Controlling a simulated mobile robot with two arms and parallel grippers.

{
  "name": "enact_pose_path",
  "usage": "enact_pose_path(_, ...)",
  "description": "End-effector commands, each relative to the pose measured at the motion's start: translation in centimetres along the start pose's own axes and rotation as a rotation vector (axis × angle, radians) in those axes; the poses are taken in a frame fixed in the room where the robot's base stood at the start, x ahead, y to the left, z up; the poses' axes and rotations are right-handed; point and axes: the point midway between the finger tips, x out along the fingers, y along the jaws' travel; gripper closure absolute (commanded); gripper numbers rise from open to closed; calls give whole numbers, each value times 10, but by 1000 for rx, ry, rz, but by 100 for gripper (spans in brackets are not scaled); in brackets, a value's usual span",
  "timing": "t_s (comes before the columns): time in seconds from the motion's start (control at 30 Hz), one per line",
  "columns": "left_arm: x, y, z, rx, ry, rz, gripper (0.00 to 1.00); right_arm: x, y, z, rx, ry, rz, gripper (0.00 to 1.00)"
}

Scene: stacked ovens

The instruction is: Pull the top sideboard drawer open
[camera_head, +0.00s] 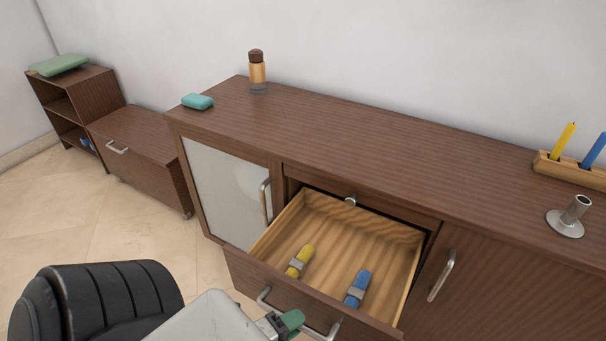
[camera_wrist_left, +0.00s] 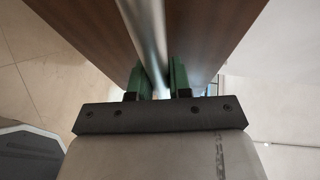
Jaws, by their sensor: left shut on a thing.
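The brown sideboard (camera_head: 400,140) has a pulled-out drawer (camera_head: 365,235) with a pale wooden inside. A yellow item (camera_head: 300,261) and a blue item (camera_head: 358,287), each with a grey band, lie on its floor. The drawer front carries a metal bar handle (camera_head: 265,298). My left gripper (camera_head: 288,322) is at this handle, and the left wrist view shows its green fingers (camera_wrist_left: 157,82) shut around the bar (camera_wrist_left: 145,35). The arm hides part of the drawer front. My right gripper is not in view.
A teal item (camera_head: 197,101), a bottle (camera_head: 257,70), a candle holder (camera_head: 570,172) and a metal holder (camera_head: 568,222) stand on top.

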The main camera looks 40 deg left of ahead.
Motion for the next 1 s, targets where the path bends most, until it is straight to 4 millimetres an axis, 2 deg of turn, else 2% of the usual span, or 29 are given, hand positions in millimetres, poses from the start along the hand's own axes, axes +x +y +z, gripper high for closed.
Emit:
enact_pose_path(0.2,-9,2,-4,0,0,1,100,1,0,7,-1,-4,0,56)
enact_pose_path(0.53,-9,3,-4,1,0,1,100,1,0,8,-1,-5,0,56)
enact_pose_path(0.57,-9,3,-4,1,0,1,80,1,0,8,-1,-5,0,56)
enact_pose_path(0.7,-9,2,-4,1,0,1,58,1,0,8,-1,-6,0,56)
enact_pose_path(1.0,-10,2,-4,0,0,0,56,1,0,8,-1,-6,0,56)
